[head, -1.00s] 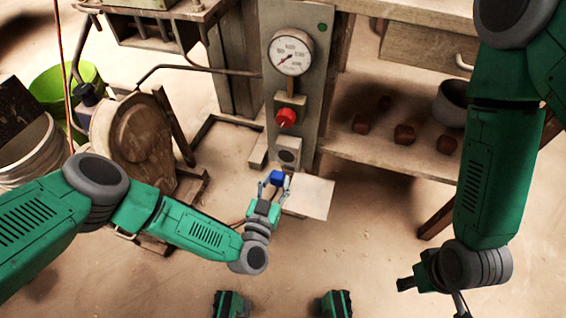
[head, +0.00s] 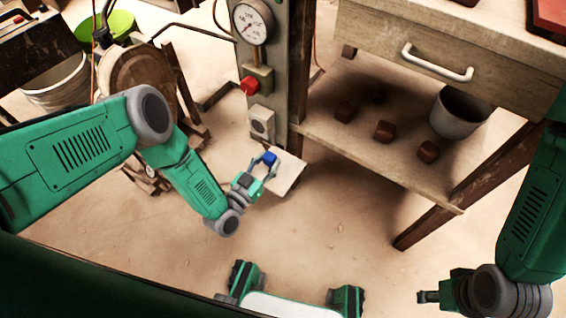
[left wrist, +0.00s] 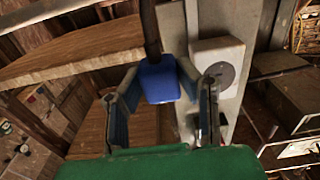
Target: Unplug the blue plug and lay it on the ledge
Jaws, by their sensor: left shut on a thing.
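The blue plug (head: 269,158) is between the fingers of my left gripper (head: 264,165), which is shut on it. In the left wrist view the plug (left wrist: 158,82) sits between both fingers, with a dark rod-like piece rising behind it. The plug is clear of the round-faced socket (head: 261,123), which also shows in the left wrist view (left wrist: 218,62). The pale ledge (head: 289,178) is just below and right of the plug; I cannot tell the height between them. My right gripper (head: 428,297) is at the lower right, far from the plug; its opening is unclear.
The grey post carries a pressure gauge (head: 251,21) and a red knob (head: 250,86) above the socket. A wooden bench with a shelf (head: 385,165) holding several reddish blocks and a grey pot (head: 459,112) stands to the right. A round wooden wheel (head: 138,78) stands to the left.

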